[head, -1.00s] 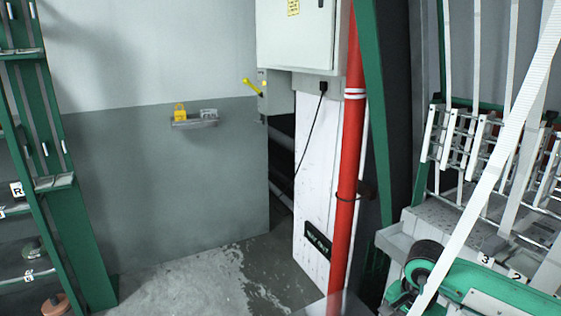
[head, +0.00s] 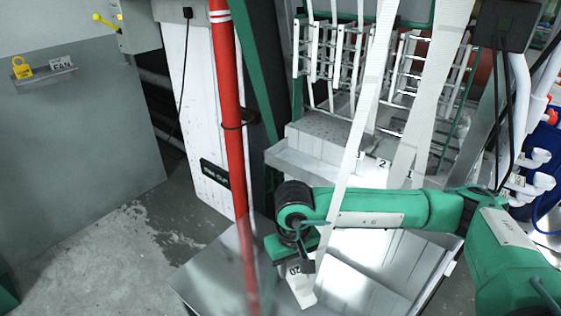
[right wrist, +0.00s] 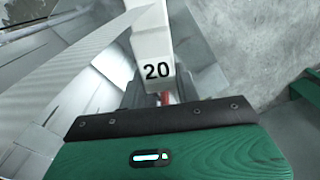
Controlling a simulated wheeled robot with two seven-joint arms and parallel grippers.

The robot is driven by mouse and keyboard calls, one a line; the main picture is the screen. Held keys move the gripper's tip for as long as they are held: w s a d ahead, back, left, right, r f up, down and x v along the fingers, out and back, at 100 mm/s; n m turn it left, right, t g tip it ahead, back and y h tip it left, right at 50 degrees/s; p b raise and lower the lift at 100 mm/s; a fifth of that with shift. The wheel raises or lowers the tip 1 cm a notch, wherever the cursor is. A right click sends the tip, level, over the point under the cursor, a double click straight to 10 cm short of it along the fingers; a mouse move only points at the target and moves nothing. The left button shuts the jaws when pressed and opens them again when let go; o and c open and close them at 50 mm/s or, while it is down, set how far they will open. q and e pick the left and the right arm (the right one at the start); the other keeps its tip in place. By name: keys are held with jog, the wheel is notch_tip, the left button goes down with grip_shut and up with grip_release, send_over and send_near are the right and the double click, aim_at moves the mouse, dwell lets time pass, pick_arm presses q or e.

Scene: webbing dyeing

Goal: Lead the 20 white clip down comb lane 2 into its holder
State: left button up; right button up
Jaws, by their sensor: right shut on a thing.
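The white clip marked 20 (head: 298,283) hangs low in the head view and also shows in the right wrist view (right wrist: 152,45). My right gripper (head: 307,264) is shut on it, above the shiny metal surface. White webbing (head: 364,110) slants from the top of the head view down to my gripper. The comb (head: 390,150) behind my arm carries the labels 3, 2 and 1; the lane 2 label (head: 383,163) is the middle one. The holder for the clip cannot be made out. My left gripper is out of view.
A red pipe (head: 233,120) stands left of my right gripper, beside a white panel (head: 195,100). A white metal rack (head: 345,60) with upright straps stands behind the comb. White pipe fittings (head: 535,170) are at the right. The grey floor at left is clear.

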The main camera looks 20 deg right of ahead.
jog(key=shift+w+d+r+m, duration=0.2)
jog(key=shift+w+d+m, duration=0.2)
jog(key=shift+m, duration=0.2)
jog(key=w+d+r+m, duration=0.4)
jog(key=w+d+m, duration=0.25)
jog(key=m, duration=0.55)
jog(key=w+d+r+m, duration=0.45)
jog(key=d+m, duration=0.25)
jog(key=m, duration=0.4)
jog(key=w+d+r+m, duration=0.2)
jog(key=d+r+m, duration=0.3)
jog(key=m, duration=0.7)
jog(key=w+d+r+m, duration=0.2)
jog(key=d+r+m, duration=0.2)
jog(key=d+m, duration=0.6)
jog(key=shift+d+r+m, duration=0.15)
jog(key=shift+r+m, duration=0.2)
jog(key=shift+m, duration=0.85)
jog(key=shift+w, duration=0.1)
